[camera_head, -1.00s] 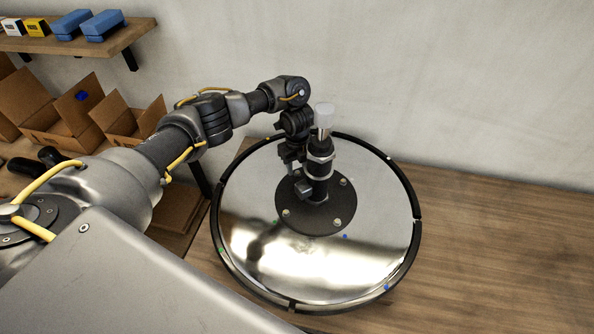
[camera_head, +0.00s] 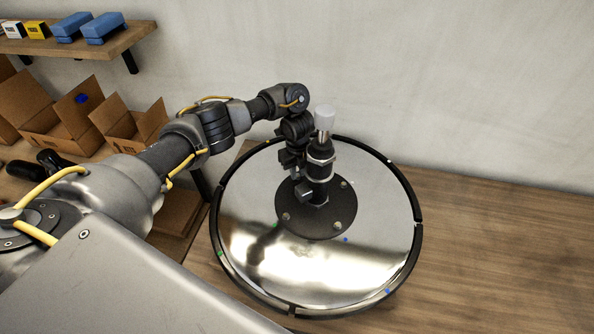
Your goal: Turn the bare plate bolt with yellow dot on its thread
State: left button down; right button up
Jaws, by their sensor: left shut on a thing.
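The round chair base (camera_head: 380,225) is a shiny disc with a black rim and small coloured dots near its edge. A dark round plate (camera_head: 325,225) sits at its middle with several bolts near its edge; one bolt (camera_head: 337,225) shows at the front right and another (camera_head: 286,216) at the front left. A black post with a white-topped rod (camera_head: 325,117) stands on the plate. My left gripper (camera_head: 297,182) points down at the plate's left rear, beside the post. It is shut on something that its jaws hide. I cannot make out a yellow dot on any bolt. My right gripper is out of view.
The base lies on a wooden table (camera_head: 490,240) with clear room at the right. Open cardboard boxes (camera_head: 65,125) stand at the left, below a shelf (camera_head: 90,45) with blue and yellow items. A plain wall is behind.

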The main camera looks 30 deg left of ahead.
pick_arm(q)
jog(key=shift+m, duration=0.4)
